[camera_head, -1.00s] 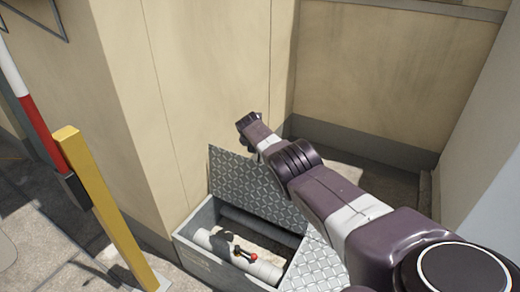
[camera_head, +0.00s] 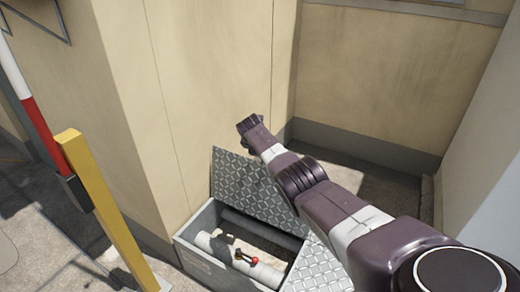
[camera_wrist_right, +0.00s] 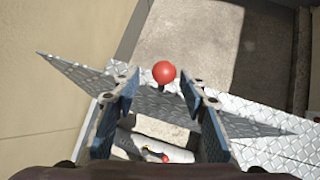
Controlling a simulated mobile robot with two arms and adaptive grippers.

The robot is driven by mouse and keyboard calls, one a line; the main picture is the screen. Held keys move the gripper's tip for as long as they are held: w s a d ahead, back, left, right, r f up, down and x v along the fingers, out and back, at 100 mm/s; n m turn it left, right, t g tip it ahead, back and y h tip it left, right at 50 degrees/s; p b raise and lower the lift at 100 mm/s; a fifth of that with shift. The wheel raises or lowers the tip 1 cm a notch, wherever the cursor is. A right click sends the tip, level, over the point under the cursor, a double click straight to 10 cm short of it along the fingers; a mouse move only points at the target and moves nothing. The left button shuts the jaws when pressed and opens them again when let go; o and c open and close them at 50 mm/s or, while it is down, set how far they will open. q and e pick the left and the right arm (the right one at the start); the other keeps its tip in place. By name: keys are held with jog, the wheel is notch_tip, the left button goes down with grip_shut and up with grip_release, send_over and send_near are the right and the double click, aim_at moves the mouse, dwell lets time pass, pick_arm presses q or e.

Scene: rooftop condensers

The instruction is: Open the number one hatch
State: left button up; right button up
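A grey metal box (camera_head: 203,262) stands against the beige wall. Its diamond-plate hatch lid (camera_head: 246,184) is raised and leans up near the wall; its number cannot be read. Inside is a pale pipe (camera_head: 265,271) with a red-knobbed lever (camera_head: 253,257). In the wrist view the raised lid (camera_wrist_right: 82,80) spans behind my right gripper (camera_wrist_right: 160,83), whose blue-grey fingers are apart. A red ball knob (camera_wrist_right: 164,72) on a dark stem shows between the fingertips; contact cannot be told. In the head view the right arm reaches over the lid, and its fingers are not clear. My left gripper is not visible.
A second diamond-plate cover (camera_head: 322,268) lies flat right of the opening. A yellow post (camera_head: 100,205) and a red-and-white pole (camera_head: 38,128) stand at left. Beige walls close in behind; a shaded floor corner (camera_head: 375,190) lies beyond my arm.

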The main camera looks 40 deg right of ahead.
jog(key=v, duration=0.6)
jog(key=shift+s, duration=0.3)
jog(key=shift+a+r, duration=0.1)
jog(key=shift+a, duration=0.05)
dwell(0.4)
